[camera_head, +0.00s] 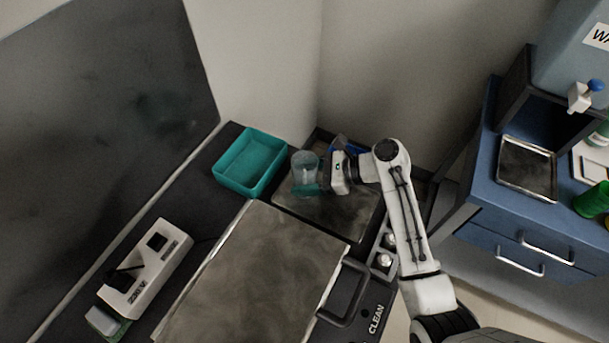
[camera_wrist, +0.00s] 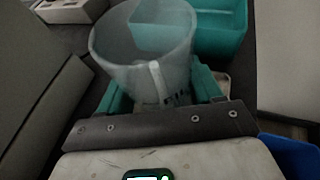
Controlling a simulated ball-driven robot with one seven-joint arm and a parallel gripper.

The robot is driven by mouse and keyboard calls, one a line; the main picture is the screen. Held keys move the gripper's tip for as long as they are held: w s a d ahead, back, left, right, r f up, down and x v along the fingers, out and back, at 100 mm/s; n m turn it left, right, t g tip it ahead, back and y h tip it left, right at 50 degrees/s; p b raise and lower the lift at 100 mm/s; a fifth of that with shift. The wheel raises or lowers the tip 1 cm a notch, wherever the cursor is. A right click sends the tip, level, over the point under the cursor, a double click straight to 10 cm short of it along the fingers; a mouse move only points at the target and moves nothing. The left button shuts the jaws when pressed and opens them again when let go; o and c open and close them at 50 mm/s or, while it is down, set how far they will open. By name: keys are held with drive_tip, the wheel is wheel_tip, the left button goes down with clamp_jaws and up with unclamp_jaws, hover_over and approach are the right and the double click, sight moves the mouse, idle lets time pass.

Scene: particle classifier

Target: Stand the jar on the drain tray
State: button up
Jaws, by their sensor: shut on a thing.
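The jar (camera_head: 304,171) is a clear, open-topped cylinder. It looks upright, in the teal fingers of my gripper (camera_head: 309,189), left of the white gripper body. In the wrist view the jar (camera_wrist: 145,65) sits between both fingers of my gripper (camera_wrist: 162,88), with a pale vertical strip and dark marks on its near side. The jar is over or on a dark metal plate (camera_head: 335,217); its base is partly hidden, so I cannot tell whether it touches. A shallow metal tray (camera_head: 527,168) lies on the blue cabinet at right, under a tap.
A teal bin (camera_head: 249,162) stands left of the jar, close by. A large grey lid with a black handle (camera_head: 345,292) lies in front. A white device (camera_head: 147,268) stands at lower left. A blue object (camera_head: 346,146) is partly hidden behind my gripper.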

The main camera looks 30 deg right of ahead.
drive_tip(key=o, duration=1.3)
drive_tip(key=shift+o, duration=0.2)
drive_tip(key=shift+s+d+r, duration=0.1)
drive_tip(key=shift+d+r, duration=0.05)
drive_tip(key=shift+d, duration=0.1)
drive_tip(key=v, duration=1.1)
drive_tip(key=shift+d+r, duration=0.15)
drive_tip(key=shift+s, duration=0.1)
